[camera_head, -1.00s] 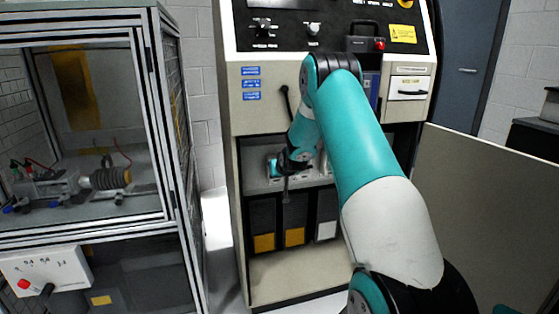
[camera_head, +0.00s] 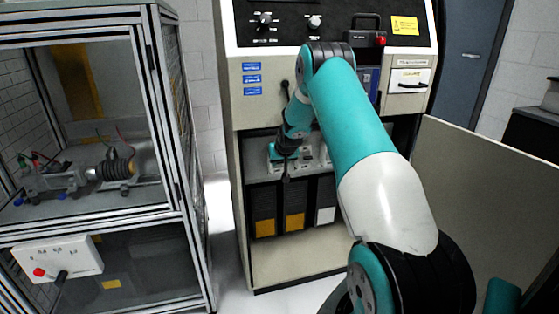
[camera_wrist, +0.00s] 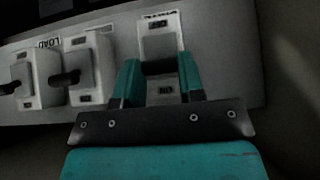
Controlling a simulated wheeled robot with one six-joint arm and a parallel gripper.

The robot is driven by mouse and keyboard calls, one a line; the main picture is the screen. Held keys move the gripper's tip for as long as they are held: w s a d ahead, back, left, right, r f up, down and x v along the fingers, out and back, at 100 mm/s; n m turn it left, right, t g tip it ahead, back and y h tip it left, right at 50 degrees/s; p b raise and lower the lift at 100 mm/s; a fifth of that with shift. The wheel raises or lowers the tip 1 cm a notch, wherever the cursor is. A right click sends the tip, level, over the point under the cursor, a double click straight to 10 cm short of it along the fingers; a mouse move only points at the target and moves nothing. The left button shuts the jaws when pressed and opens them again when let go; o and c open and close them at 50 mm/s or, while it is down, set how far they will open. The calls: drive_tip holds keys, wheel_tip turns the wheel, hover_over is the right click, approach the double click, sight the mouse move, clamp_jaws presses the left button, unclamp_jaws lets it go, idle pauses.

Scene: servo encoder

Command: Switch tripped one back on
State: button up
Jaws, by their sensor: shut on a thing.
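A row of white breakers on a grey panel fills the upper part of the wrist view. My gripper (camera_wrist: 158,80) has its two teal fingers on either side of the dark lever (camera_wrist: 158,67) of the rightmost breaker (camera_wrist: 160,40) seen there, and is shut on it. A label shows below the lever. The middle breaker (camera_wrist: 90,65) and the left breaker (camera_wrist: 37,75) have dark levers pointing left in that view. In the head view, my gripper (camera_head: 286,150) reaches into the cabinet's recess, and the arm hides part of the breaker row (camera_head: 308,157).
The cabinet (camera_head: 239,150) has a control panel (camera_head: 335,25) above the recess and black bins (camera_head: 292,205) below. A framed cage (camera_head: 165,120) stands to the left. An open tan door panel (camera_head: 480,190) is at the right.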

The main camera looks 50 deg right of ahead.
drive_tip(key=o, duration=0.9)
drive_tip(key=shift+o, duration=0.2)
drive_tip(key=p+v, duration=0.1)
drive_tip(key=v, duration=1.6)
drive_tip(key=shift+r, duration=0.2)
drive_tip(key=shift+s, duration=0.1)
